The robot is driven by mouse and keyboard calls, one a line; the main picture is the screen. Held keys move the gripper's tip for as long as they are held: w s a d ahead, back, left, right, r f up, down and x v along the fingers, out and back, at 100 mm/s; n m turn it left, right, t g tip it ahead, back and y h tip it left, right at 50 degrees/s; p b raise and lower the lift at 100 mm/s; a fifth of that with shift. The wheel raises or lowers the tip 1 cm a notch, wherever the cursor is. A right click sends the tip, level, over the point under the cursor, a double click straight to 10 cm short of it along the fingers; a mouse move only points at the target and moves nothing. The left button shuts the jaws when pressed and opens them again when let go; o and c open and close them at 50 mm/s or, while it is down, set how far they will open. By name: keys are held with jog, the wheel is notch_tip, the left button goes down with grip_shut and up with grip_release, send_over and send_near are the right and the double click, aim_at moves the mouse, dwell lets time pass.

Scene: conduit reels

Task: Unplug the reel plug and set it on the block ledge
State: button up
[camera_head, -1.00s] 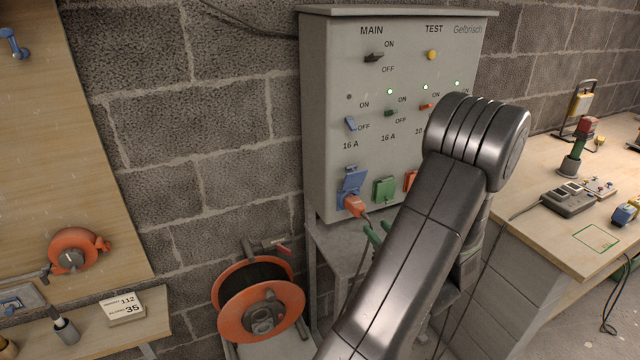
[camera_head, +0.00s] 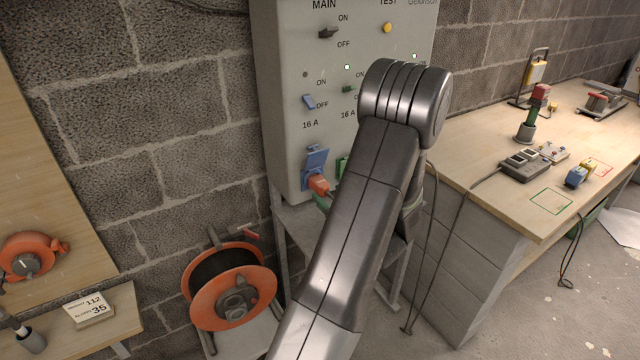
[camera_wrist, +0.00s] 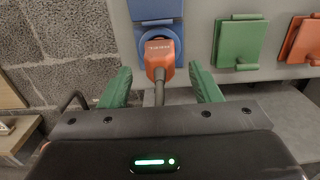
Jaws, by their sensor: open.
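The orange reel plug (camera_head: 318,186) sits in the blue socket (camera_head: 314,160) at the lower left of the grey panel, with the socket's lid up. The wrist view shows the plug (camera_wrist: 159,55) against the blue socket (camera_wrist: 158,37), its dark cable running down toward me. My gripper (camera_wrist: 161,86) is open, its green fingers on either side of the cable, just short of the plug body, not touching it. In the head view my arm hides most of the gripper. A grey ledge (camera_head: 297,222) lies below the panel; I cannot tell whether it is the block ledge.
An orange cable reel (camera_head: 232,297) stands below left of the panel. Green (camera_wrist: 240,42) and orange (camera_wrist: 301,42) covered sockets sit right of the blue one. A workbench (camera_head: 477,160) at the right holds several tools and devices, with bare patches between them.

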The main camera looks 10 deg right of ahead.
aim_at(320, 186)
jog(key=shift+b+x, duration=0.35)
jog(key=shift+x, duration=2.35)
jog(key=shift+b, duration=0.45)
jog(key=shift+c, duration=0.3)
grip_shut()
jog(key=shift+b+v, duration=0.55)
jog(key=shift+v, duration=2.45)
